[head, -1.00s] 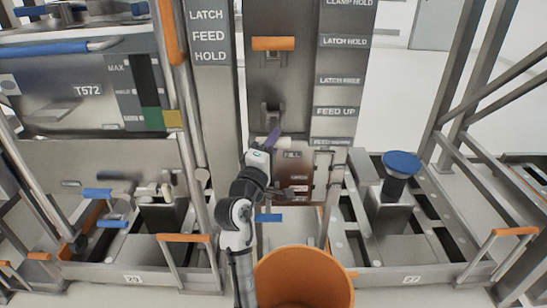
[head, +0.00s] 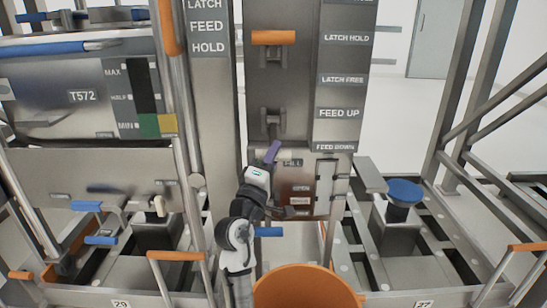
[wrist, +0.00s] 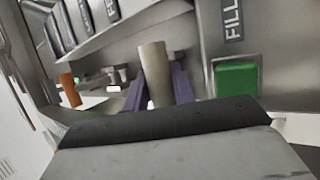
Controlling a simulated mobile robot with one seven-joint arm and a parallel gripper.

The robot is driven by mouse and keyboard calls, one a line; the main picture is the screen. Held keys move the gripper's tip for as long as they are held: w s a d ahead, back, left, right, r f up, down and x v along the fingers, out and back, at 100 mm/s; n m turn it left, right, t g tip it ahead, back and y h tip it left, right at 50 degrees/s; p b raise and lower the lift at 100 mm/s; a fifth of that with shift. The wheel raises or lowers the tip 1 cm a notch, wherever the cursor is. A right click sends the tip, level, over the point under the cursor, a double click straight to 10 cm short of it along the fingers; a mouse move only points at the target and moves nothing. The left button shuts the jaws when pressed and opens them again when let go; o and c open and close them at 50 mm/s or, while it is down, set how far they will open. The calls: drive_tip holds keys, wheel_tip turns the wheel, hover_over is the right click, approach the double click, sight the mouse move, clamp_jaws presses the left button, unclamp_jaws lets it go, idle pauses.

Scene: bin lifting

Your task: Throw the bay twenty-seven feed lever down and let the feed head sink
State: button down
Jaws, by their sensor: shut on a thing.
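My gripper (head: 272,152) is at the lower end of the feed lever column, with its purple fingers beside the FEED DOWN label (head: 335,147). In the wrist view my gripper (wrist: 160,82) is shut on a pale grey cylindrical grip of the feed lever (wrist: 152,62). The lever hangs down from its bracket (head: 272,116), below the FEED UP label (head: 338,113). A blue-topped head (head: 405,190) stands on a block in the bay marked 27 (head: 423,304). Whether it is the feed head, I cannot tell.
Above, another lever with an orange grip (head: 273,37) sticks out near LATCH HOLD. A green button (wrist: 237,79) lies right of my fingers in the wrist view. A bin marked T572 (head: 84,97) is at left. Metal posts (head: 462,90) stand at right.

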drive_tip(key=shift+f, duration=0.1)
drive_tip(key=c, duration=1.2)
unclamp_jaws()
drive_tip(key=shift+o, duration=0.2)
drive_tip(key=shift+f, duration=0.1)
